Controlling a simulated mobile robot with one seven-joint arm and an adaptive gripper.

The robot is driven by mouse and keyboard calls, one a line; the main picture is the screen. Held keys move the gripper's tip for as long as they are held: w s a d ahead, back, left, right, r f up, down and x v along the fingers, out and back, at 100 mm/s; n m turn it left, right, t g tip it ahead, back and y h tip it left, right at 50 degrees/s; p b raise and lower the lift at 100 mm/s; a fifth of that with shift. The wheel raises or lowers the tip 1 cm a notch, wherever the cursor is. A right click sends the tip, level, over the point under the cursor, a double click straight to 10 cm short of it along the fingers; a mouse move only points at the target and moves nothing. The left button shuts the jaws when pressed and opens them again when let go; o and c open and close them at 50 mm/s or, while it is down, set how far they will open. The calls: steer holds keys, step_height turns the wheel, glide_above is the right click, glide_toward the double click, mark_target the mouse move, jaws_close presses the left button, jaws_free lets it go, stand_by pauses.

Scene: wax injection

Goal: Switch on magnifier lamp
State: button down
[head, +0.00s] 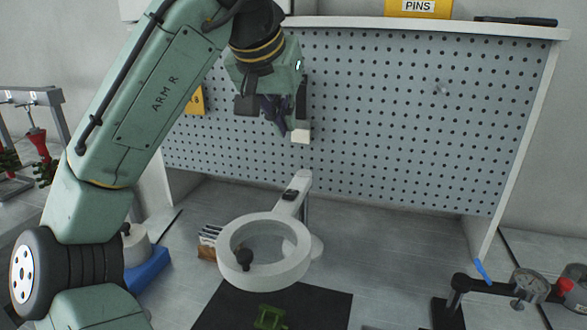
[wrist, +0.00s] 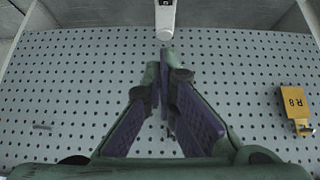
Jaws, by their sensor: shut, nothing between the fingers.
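The magnifier lamp shows in the head view as a thick white ring (head: 292,272) around a clear lens, with a black knob on its near left part. Its white arm (head: 287,208) runs back from the ring and bears a small dark switch (head: 290,195). In the wrist view the end of a white arm (wrist: 165,22) with a dark spot shows at the top, just beyond my fingertips. My gripper (head: 287,128) hangs in front of the pegboard, above the lamp's arm and apart from it. In the wrist view my gripper's fingers (wrist: 163,62) meet at their tips, empty.
The pegboard (head: 410,120) stands close behind my gripper. A yellow R8 tag (wrist: 294,103) hangs on it. A dark mat (head: 325,309) with a green part (head: 269,317) lies below the lamp. A dial gauge (head: 530,286) stands at the right.

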steer(key=shift+s+a+f+g+y, duration=0.1)
steer(key=shift+s+f+g+y, duration=0.2)
steer(key=shift+g, duration=0.1)
steer(key=shift+r, duration=0.1)
steer(key=shift+w, duration=0.1)
steer(key=p, duration=0.3)
glide_above(297, 191)
steer(key=s, duration=0.1)
steer(key=f, duration=0.8)
steer(key=shift+a+f, duration=0.35)
steer(key=shift+s+a+f, duration=0.1)
steer(key=shift+s+f, duration=0.05)
steer(key=shift+f, duration=0.45)
steer(key=shift+s+a+f, duration=0.1)
steer(key=shift+s+f, duration=0.05)
steer(key=shift+f, duration=0.45)
steer(key=shift+s+d+f, duration=0.1)
steer(key=shift+s+f, duration=0.05)
steer(key=shift+f, duration=0.5)
steer(key=shift+f, duration=0.1)
